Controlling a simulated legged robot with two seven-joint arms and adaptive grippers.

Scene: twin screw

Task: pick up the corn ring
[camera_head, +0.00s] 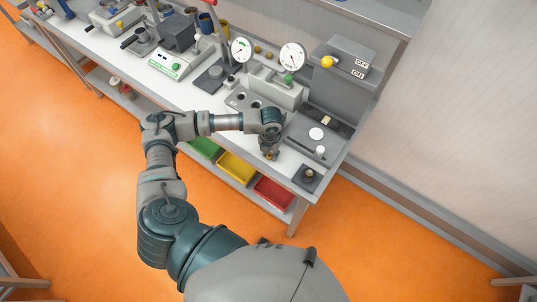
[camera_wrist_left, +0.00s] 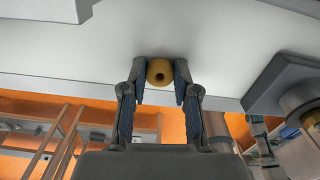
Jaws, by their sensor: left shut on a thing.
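The corn ring (camera_wrist_left: 151,70) is a small yellow ring with a dark hole, seen between the fingertips in the left wrist view. My left gripper (camera_wrist_left: 161,78) is shut on it, one finger on each side. In the head view my left gripper (camera_head: 269,153) is over the bench's front edge, and the ring shows only as a small yellowish patch at its tips. The wrist view does not show clearly whether the ring touches the white bench top. My right gripper is not in view.
A dark block with a round post (camera_head: 309,174) stands at the bench's near right corner. Behind the gripper are a grey plate (camera_head: 317,134), gauges (camera_head: 292,57) and an ON/OFF box (camera_head: 342,68). Red (camera_head: 273,194), yellow (camera_head: 236,169) and green bins sit below the bench top (camera_head: 203,98).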

